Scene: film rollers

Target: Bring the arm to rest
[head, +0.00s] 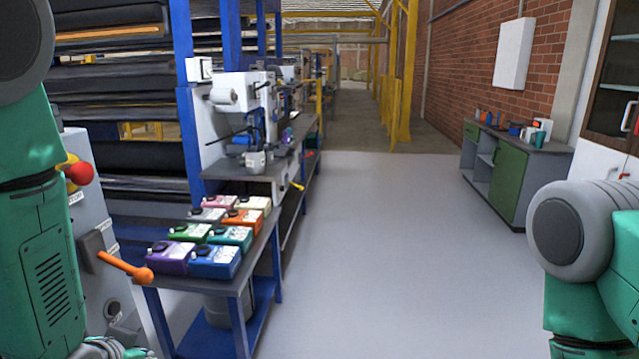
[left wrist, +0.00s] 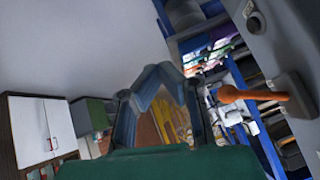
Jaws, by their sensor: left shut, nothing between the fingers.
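My left arm (head: 40,220) hangs down along the left edge of the head view. Only a small part of my left gripper (head: 112,349) shows at its bottom edge. In the left wrist view the fingers of my left gripper (left wrist: 158,78) come together, shut and empty. My right arm (head: 585,240) shows at the right edge of the head view; its gripper is out of view.
A grey machine panel with an orange-knobbed lever (head: 125,268) and a red button (head: 80,173) stands close to my left arm. The lever also shows in the left wrist view (left wrist: 250,94). The floor (head: 390,260) ahead is clear.

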